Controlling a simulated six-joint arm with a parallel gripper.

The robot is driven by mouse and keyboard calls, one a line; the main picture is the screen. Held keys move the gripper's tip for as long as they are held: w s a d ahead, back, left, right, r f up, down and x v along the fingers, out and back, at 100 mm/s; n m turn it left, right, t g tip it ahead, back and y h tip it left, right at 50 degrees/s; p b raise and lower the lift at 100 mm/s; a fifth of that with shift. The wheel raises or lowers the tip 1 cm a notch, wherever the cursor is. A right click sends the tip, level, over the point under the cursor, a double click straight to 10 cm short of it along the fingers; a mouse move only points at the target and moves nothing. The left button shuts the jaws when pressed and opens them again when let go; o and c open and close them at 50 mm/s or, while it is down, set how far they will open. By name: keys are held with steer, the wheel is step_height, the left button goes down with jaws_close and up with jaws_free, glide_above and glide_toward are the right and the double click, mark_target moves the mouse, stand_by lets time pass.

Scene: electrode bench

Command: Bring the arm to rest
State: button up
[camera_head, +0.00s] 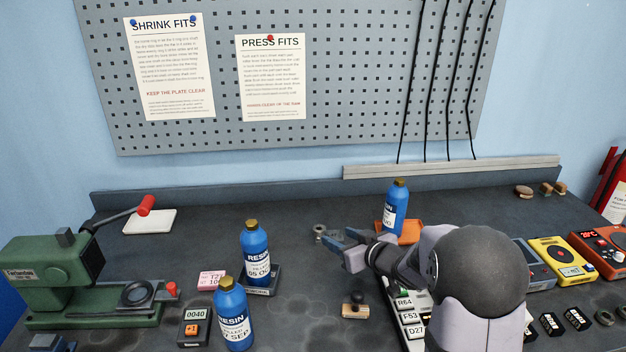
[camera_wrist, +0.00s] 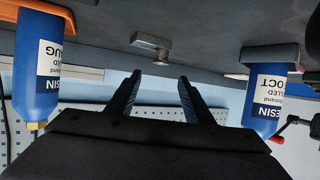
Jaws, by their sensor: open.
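My gripper (camera_head: 334,239) is open over the middle of the bench, reaching left from my arm. In the wrist view its two dark fingers (camera_wrist: 158,82) stand apart with nothing between them. A small metal fitting (camera_head: 318,231) is just beyond the fingertips; it also shows in the wrist view (camera_wrist: 150,42), apart from the fingers. My arm hides part of the bench at the right.
Two more bottles (camera_head: 256,249) (camera_head: 233,317) stand left. A green press (camera_head: 60,275) is far left. Coloured instruments (camera_head: 566,262) line the right. The back-middle bench is clear.

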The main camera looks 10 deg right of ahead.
steer(key=shift+s+d+r, duration=0.1)
steer(key=shift+d+r, duration=0.05)
steer(key=shift+r, duration=0.1)
steer(key=s+d+r+m+g+h+p, duration=0.2)
steer(key=s+d+h, duration=0.1)
steer(key=s, duration=0.4)
steer(key=s+d+r+m+g+h+p, duration=0.2)
steer(key=s+d+h+p, duration=0.15)
steer(key=s, duration=0.25)
steer(key=s+a+f+g, duration=0.2)
steer(key=s, duration=0.5)
steer(key=s+a+f+g+y, duration=0.1)
steer(key=s+a+f+g, duration=0.1)
steer(key=s, duration=0.6)
steer(key=s+a+f+g, duration=0.3)
steer(key=s+f+g, duration=0.1)
steer(key=s, duration=0.3)
steer(key=shift+s+f, duration=0.25)
steer(key=shift+o, duration=0.5)
steer(key=shift+r+y, duration=0.1)
steer(key=shift+y, duration=0.15)
